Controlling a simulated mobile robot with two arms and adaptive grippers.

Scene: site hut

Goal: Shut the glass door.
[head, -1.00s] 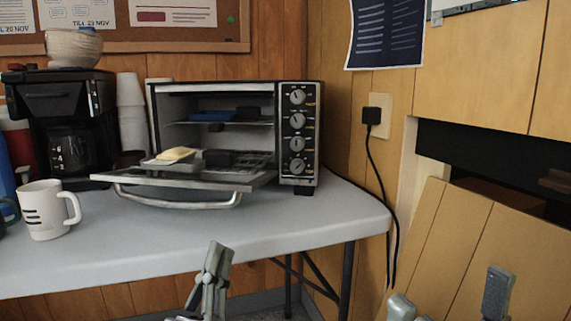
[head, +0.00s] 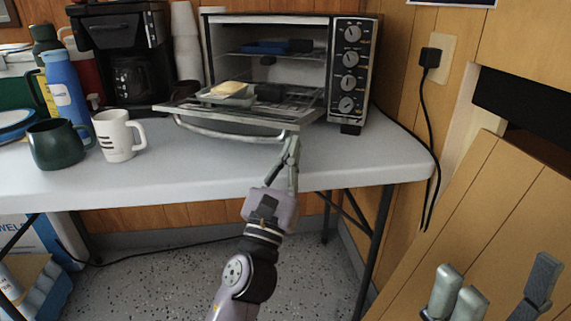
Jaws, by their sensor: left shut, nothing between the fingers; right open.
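The toaster oven (head: 362,30) stands on the table with its glass door (head: 290,118) folded down, close to level. The door's curved metal handle (head: 215,134) runs along its front edge. A tray with a yellow block (head: 229,89) rests at the left over the open door. My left gripper (head: 291,142) is shut and empty, its tips at the right front end of the door by the handle's end. I cannot tell whether they touch it. My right gripper (head: 492,290) is open and empty at the lower right, in front of the wooden panelling, away from the oven.
A white mug (head: 116,136), a green mug (head: 58,146) and a blue bottle (head: 66,88) stand left of the door. A coffee maker (head: 122,45) and stacked cups (head: 185,45) are behind. The white tabletop (head: 225,170) is clear in front of the oven.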

